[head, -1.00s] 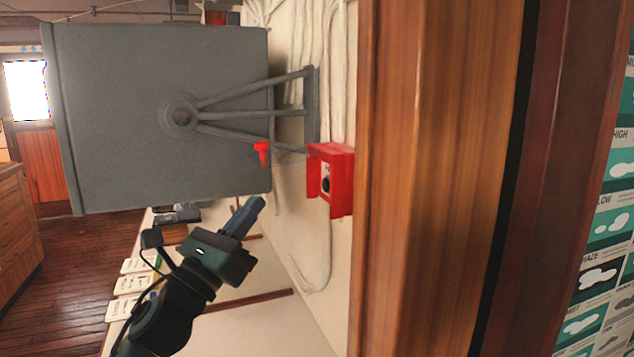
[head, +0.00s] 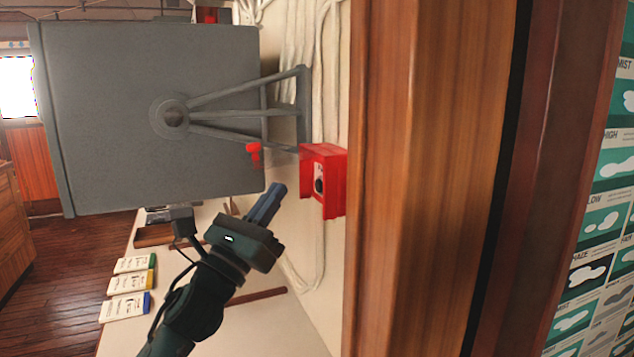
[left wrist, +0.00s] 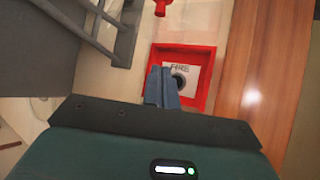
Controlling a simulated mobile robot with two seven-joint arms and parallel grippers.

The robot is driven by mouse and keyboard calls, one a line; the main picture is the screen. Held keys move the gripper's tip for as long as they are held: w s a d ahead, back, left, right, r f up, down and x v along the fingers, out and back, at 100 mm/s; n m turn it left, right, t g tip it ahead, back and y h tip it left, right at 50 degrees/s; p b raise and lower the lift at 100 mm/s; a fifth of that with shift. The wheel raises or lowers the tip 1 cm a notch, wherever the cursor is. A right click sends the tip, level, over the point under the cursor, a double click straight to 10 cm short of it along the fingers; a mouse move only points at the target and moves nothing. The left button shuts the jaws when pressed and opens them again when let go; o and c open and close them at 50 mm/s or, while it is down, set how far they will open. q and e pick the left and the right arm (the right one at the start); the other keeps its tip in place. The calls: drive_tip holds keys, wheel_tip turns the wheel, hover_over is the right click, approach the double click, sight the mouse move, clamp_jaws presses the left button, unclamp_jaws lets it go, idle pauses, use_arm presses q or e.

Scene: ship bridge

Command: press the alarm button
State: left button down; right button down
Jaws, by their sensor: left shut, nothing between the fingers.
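The alarm is a red open-fronted box (head: 334,155) on the cream wall, with a dark round button (head: 319,186) inside. In the left wrist view the red box frame (left wrist: 207,80) surrounds a white plate marked FIRE (left wrist: 195,72) and the dark button (left wrist: 180,84). My left gripper (head: 279,190) is shut and empty, its blue-grey fingers pointing toward the box from its left. In the left wrist view the fingertips (left wrist: 161,72) overlap the left part of the plate and partly cover the button's edge. I cannot tell whether they touch it. My right gripper is not in view.
A large grey cabinet (head: 120,110) on a wall bracket (head: 300,105) hangs at the left, close above my gripper. A small red fitting (head: 254,151) sits beside it. A wooden post (head: 430,180) stands right of the box. Books (head: 128,282) lie on the surface below.

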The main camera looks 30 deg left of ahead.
use_arm(q)
drive_tip(key=shift+w+d, duration=1.2)
drive_tip(key=shift+w, duration=0.15)
drive_tip(key=shift+w, duration=0.1)
idle(1.1)
drive_tip(key=shift+w+d, duration=0.25)
drive_tip(key=shift+w+d, duration=0.25)
drive_tip(key=shift+w, duration=0.05)
idle(0.8)
idle(0.4)
drive_tip(key=shift+s+a, duration=0.5)
drive_tip(key=shift+s, duration=0.15)
drive_tip(key=s+a, duration=0.3)
drive_tip(key=shift+s+a+b, duration=0.15)
drive_tip(key=shift+s+b, duration=0.2)
drive_tip(key=shift+s, duration=0.05)
